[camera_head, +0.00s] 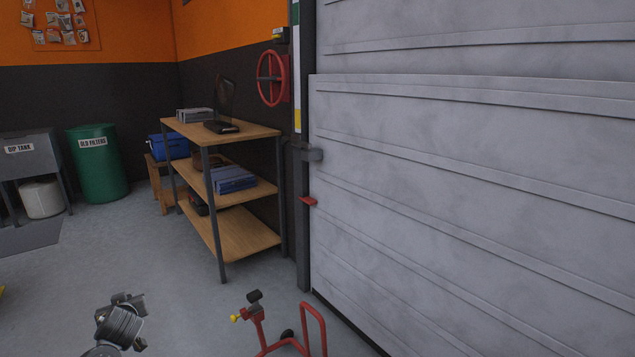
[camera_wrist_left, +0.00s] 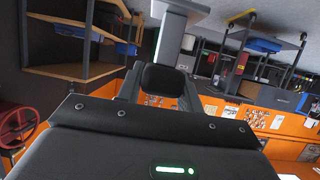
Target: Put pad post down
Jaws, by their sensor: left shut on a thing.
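My left gripper (camera_head: 122,312) is at the bottom left of the head view, above the floor. In the left wrist view, a black block with rounded corners, seemingly the pad post's pad (camera_wrist_left: 164,78), sits between the jaws of my left gripper. The jaws are closed on it, and the gripper body hides its lower part. What is held is too small to make out in the head view. My right gripper is not in view.
A red wheeled stand (camera_head: 262,333) with a black top and yellow knob stands right of my gripper. Behind are a wooden-shelved rack (camera_head: 250,237), a green bin (camera_head: 97,170) and a dip tank (camera_head: 32,160). A grey shutter door (camera_head: 450,180) closes off the right. Floor between is clear.

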